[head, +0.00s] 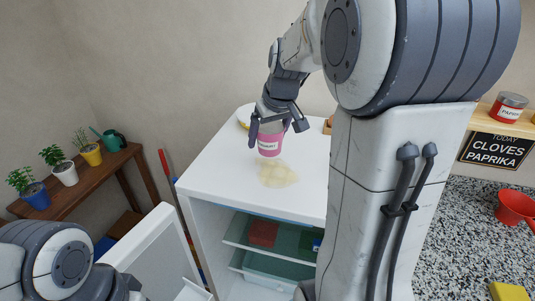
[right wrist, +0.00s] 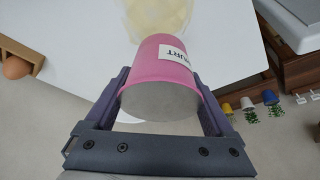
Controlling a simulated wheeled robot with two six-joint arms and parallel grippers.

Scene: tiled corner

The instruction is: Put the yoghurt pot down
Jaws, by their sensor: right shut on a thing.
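The pink yoghurt pot (head: 269,145) with a white label is over the white top of the fridge (head: 225,160) in the head view. My right gripper (head: 277,128) is shut on it, with one finger on each side. The right wrist view shows the pot (right wrist: 162,60) between the fingers, its grey end towards the camera. A pale yellow spill (head: 277,174) lies on the fridge top just in front of the pot. I cannot tell whether the pot touches the top. My left arm shows at the lower left, its fingers out of view.
The fridge door (head: 150,250) is open, showing glass shelves (head: 270,240). Behind the pot are a white dish with something yellow (head: 243,122) and a wooden holder (head: 328,127), partly hidden by my arm. The right wrist view shows an egg (right wrist: 15,68) in it. The fridge top's left front is clear.

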